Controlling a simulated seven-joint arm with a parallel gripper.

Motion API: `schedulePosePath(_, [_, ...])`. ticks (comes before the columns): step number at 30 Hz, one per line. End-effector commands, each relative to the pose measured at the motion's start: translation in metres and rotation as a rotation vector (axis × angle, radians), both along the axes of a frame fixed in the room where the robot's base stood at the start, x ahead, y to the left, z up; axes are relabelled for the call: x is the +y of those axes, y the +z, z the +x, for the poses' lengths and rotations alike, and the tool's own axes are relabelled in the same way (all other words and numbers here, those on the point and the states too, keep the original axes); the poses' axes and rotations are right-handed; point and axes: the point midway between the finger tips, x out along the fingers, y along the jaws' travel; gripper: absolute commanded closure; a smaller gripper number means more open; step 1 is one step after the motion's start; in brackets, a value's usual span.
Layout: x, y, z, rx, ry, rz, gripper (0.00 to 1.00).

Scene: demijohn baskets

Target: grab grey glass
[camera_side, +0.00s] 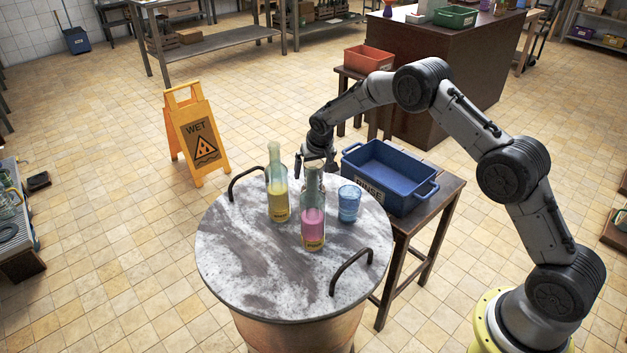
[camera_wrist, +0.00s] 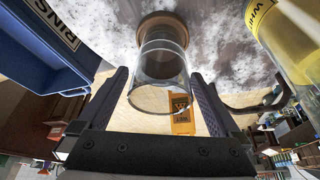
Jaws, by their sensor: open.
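A clear, greyish glass (camera_wrist: 160,70) with a brownish base shows in the wrist view, standing on the marbled round tabletop (camera_side: 245,270). My gripper (camera_wrist: 159,74) is open, with one finger on each side of the glass. I cannot tell whether either finger touches it. In the side view my gripper (camera_side: 315,165) is low over the far side of the table, behind the pink bottle (camera_side: 313,225). That bottle hides most of the glass there. A blue glass (camera_side: 349,204) stands to the right of the pink bottle.
A yellow bottle (camera_side: 278,190) stands left of the pink one; it is close on the right in the wrist view (camera_wrist: 290,45). The table has two dark handles (camera_side: 350,262). A blue rinse crate (camera_side: 390,175) sits on a stand beyond. The table's front left is clear.

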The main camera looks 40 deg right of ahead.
Motion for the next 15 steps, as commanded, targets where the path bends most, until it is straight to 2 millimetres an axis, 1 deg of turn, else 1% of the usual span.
schedulePosePath(1, [-0.0009,-0.0044,0.0017,0.0,0.0,0.0,0.0])
schedulePosePath(3, [-0.0013,-0.0069,0.0031,-0.001,-0.001,0.0,0.0])
schedulePosePath(10, [-0.0013,-0.0073,0.0033,-0.001,0.0,0.0,0.0])
schedulePosePath(14, [-0.0012,-0.0074,0.0032,-0.001,0.0,0.0,0.23])
schedulePosePath(15, [-0.0012,-0.0073,0.0031,-0.001,0.0,0.0,0.31])
